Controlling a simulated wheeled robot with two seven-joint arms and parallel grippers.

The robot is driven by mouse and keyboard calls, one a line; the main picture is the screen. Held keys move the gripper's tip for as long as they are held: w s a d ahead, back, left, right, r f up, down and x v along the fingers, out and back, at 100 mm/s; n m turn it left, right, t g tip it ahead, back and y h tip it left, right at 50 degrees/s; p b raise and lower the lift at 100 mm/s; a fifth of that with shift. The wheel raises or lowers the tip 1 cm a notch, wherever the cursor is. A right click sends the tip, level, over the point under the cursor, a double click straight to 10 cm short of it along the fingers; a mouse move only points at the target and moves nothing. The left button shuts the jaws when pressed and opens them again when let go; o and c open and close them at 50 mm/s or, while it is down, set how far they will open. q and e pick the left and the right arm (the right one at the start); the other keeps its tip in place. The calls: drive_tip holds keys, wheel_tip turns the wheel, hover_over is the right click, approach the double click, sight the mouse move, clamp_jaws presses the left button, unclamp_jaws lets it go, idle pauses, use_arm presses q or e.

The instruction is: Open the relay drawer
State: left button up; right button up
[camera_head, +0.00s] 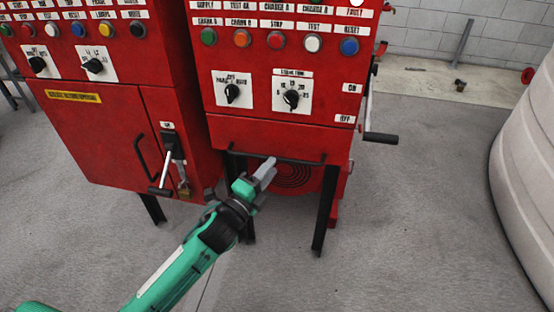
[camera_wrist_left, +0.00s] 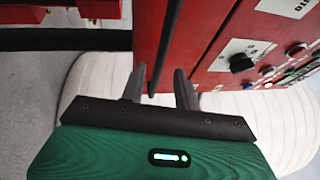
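The relay drawer (camera_head: 275,135) seems to be the red panel at the bottom of the right cabinet, and its front looks flush. A long black bar handle (camera_head: 300,161) runs across its lower edge. My left gripper (camera_head: 268,168) is at the left-middle part of this handle. In the left wrist view the two fingers of my left gripper (camera_wrist_left: 160,88) stand apart, and the black handle (camera_wrist_left: 166,45) runs between them, with gaps on both sides. Whether either finger touches it I cannot tell. My right gripper is not in view.
A second red cabinet (camera_head: 115,125) with a lever handle (camera_head: 167,165) stands to the left. A black crank handle (camera_head: 380,138) sticks out at the right side. Black legs (camera_head: 325,210) stand below. A pale rounded tank (camera_head: 525,180) is at far right. The grey floor in front is clear.

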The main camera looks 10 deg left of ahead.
sight(302, 143)
use_arm(q)
drive_tip(key=shift+x, duration=1.95)
clamp_jaws()
